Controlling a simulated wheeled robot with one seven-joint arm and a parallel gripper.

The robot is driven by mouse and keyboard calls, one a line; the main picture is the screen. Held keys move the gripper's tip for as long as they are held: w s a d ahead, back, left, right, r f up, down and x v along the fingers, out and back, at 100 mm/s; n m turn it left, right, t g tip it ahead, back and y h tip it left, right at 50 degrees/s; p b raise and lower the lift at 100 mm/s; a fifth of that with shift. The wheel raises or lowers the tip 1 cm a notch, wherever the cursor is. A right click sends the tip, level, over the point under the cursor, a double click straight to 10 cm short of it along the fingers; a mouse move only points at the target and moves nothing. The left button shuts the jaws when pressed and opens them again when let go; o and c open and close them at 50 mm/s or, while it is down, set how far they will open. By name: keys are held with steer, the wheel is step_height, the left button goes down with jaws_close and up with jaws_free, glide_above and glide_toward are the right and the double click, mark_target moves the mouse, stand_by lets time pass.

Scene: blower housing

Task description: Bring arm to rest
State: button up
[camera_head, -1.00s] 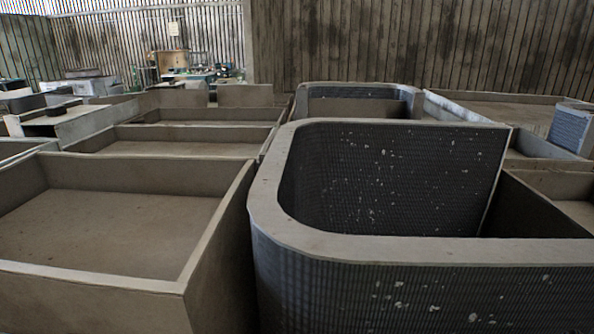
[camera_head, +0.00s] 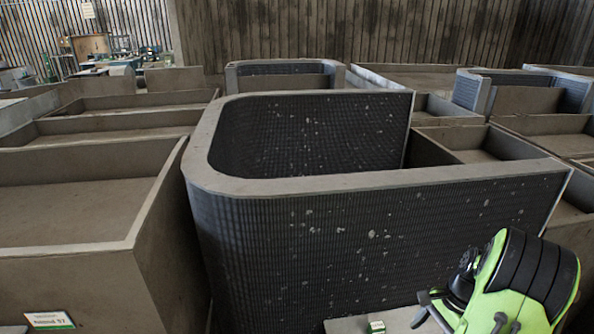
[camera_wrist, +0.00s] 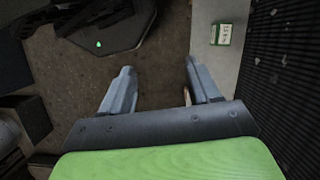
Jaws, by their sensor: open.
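My gripper (camera_wrist: 158,68) shows in the wrist view with its two grey fingers spread apart and nothing between them. Bare brown floor lies beneath the fingers. In the head view my green and black arm end is at the lower right, in front of the dark, ribbed wall of a curved housing (camera_head: 330,240). Part of the gripper shows there near the bottom edge.
A pale ledge (camera_wrist: 215,75) runs beside the right finger and bears a small green and white box (camera_wrist: 221,34), also in the head view (camera_head: 377,327). A tan walled bin (camera_head: 60,250) with a label (camera_head: 50,320) stands left of the housing.

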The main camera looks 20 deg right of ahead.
steer(key=w+a+r+n+t+h+p, duration=0.15)
steer(key=a+r+n, duration=0.35)
steer(key=a+r, duration=0.5)
steer(key=w+a+r+n+h+p, duration=0.1)
steer(key=a+r+n+h+p, duration=0.15)
steer(key=a+r+n, duration=0.5)
steer(key=s+a+r+n+t+p, duration=0.3)
steer(key=s+a+r+n, duration=0.3)
steer(key=s+a+r, duration=0.3)
step_height(320, 180, up, 2)
steer(key=shift+s+a+r+p, duration=0.1)
steer(key=shift+s+a+p, duration=0.2)
steer(key=shift+a+p, duration=0.65)
steer(key=shift+a+t, duration=0.2)
steer(key=shift+t, duration=0.05)
